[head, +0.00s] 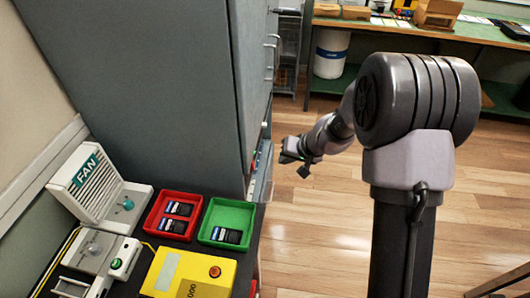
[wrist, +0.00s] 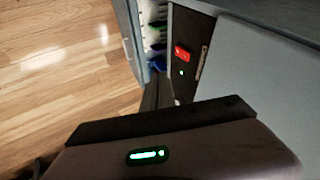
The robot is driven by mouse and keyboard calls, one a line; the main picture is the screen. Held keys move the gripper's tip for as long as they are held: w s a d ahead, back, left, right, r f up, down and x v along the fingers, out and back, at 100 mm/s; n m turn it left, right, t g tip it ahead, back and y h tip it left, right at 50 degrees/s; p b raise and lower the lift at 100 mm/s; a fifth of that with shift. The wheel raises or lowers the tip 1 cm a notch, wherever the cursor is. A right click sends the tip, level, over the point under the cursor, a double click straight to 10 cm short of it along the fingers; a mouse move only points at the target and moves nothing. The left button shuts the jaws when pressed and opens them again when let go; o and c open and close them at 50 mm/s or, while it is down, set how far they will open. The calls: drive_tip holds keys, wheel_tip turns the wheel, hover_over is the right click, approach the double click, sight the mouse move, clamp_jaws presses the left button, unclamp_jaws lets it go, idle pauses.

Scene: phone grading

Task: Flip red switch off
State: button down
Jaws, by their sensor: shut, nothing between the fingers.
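A small red switch (wrist: 182,54) sits on a dark panel in the wrist view, upper right of centre. A small green light (wrist: 181,72) glows just below it. Whether the switch is on or off is too small to tell. I cannot make out the switch in the head view. My gripper (head: 297,157) is shut and empty, in the air to the right of the tall grey cabinet (head: 165,75). In the wrist view the dark gripper housing fills the bottom, apart from the switch.
A bench at lower left holds a red tray (head: 154,232) and a green tray (head: 206,237) with phones, a FAN unit (head: 88,178) and a yellow box (head: 210,256) with a button. Shelves with stored items stand beside the panel. The wooden floor (head: 320,235) to the right is clear.

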sight(253, 165)
drive_tip(key=w+a+f+b, duration=0.2)
drive_tip(key=w+a+f, duration=0.2)
drive_tip(key=a+f, duration=0.3)
drive_tip(key=shift+b+x, duration=0.3)
drive_tip(key=shift+x, duration=0.65)
